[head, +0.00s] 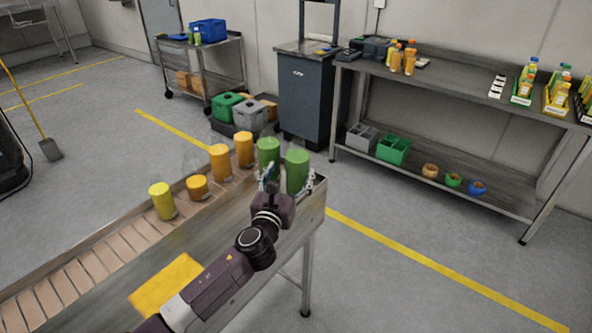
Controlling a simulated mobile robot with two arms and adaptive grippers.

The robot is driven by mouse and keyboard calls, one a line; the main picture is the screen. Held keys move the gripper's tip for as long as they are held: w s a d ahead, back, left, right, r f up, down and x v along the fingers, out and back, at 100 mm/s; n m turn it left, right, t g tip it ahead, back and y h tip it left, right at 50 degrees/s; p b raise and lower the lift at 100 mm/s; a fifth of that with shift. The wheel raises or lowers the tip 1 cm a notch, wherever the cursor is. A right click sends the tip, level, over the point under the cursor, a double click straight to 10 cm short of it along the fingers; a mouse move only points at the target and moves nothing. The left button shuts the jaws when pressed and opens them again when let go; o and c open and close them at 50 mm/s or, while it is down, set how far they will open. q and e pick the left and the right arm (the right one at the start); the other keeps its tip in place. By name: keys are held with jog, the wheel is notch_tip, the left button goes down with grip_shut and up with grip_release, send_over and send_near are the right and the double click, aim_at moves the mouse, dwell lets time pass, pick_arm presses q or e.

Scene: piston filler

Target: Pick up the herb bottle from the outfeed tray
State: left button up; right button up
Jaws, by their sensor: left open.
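Two green bottles stand upright at the far right end of the outfeed tray (318,187): a left green bottle (268,151) and a right green bottle (297,168). I cannot read a label on either, so I cannot tell which is the herb bottle. My left gripper (269,174) is open at the near side of the green bottles, in front of the left one's lower part. Whether the fingers touch or surround a bottle is unclear. My right gripper is not in view.
Orange bottles (244,150), a short orange jar (197,187) and a yellow-green bottle (162,201) stand left of the green ones. A roller conveyor (85,267) runs to the lower left. A shelf table (450,86) with bottles stands at the back right. Floor between is clear.

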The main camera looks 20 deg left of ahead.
aim_at(298, 159)
pick_arm(q)
jog(key=shift+w+d+r, duration=0.1)
jog(key=shift+w+r, duration=0.05)
jog(key=shift+w, duration=0.3)
jog(key=shift+w+d+r, duration=0.1)
jog(key=shift+w, duration=0.3)
jog(key=w, duration=0.4)
jog(key=shift+f, duration=0.25)
jog(key=shift+w, duration=0.1)
jog(key=shift+a, duration=0.1)
jog(key=c, duration=1.8)
jog(key=shift+r, duration=0.15)
jog(key=shift+c, duration=0.2)
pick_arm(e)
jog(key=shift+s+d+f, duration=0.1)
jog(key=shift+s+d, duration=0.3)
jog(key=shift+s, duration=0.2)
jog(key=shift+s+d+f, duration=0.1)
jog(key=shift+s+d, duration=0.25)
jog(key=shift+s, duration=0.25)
pick_arm(q)
jog(key=shift+w+r, duration=0.1)
jog(key=shift+r, duration=0.05)
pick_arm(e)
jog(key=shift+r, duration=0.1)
